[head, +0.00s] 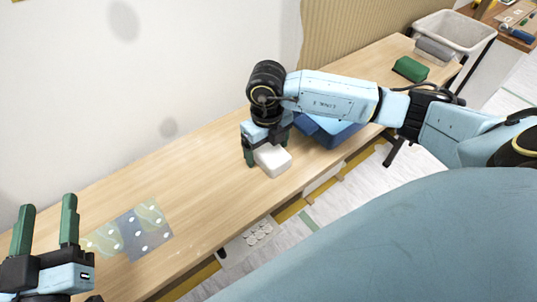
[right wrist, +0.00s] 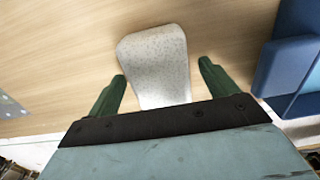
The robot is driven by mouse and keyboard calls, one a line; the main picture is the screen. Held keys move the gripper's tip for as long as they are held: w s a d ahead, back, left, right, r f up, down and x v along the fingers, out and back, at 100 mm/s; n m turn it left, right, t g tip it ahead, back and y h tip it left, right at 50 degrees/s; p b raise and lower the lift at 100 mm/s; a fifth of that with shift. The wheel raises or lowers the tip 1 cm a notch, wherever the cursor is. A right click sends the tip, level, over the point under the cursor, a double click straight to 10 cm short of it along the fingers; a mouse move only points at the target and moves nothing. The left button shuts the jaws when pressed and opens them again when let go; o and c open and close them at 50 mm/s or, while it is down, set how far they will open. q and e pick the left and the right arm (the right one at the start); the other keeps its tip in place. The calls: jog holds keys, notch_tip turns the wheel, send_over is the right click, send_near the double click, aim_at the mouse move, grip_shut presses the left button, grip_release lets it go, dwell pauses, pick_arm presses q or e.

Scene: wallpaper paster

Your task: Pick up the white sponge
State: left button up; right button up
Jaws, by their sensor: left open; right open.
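The white sponge (head: 273,160) lies on the wooden table below my right gripper (head: 268,152). In the right wrist view the sponge (right wrist: 157,62) is between the two green fingers of the right gripper (right wrist: 160,85), with its far end reaching beyond the fingertips. The right gripper is open, and small gaps show between the fingers and the sponge's sides. In the head view the gripper hides part of the sponge. My left gripper (head: 46,218) is open and empty at the lower left, fingers pointing up, away from the sponge.
A blue container (head: 333,133) stands close to the right of the sponge, partly behind my right arm; it also shows in the right wrist view (right wrist: 290,72). Patterned paper sheets (head: 130,232) lie at the table's left. A green block (head: 410,69) lies farther right. The table between sheets and sponge is clear.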

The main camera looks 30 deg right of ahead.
aim_at(267, 147)
pick_arm(q)
jog(key=shift+r, duration=0.15)
pick_arm(e)
jog(key=shift+f, duration=0.1)
jog(key=c, duration=1.1)
jog(key=shift+c, duration=0.2)
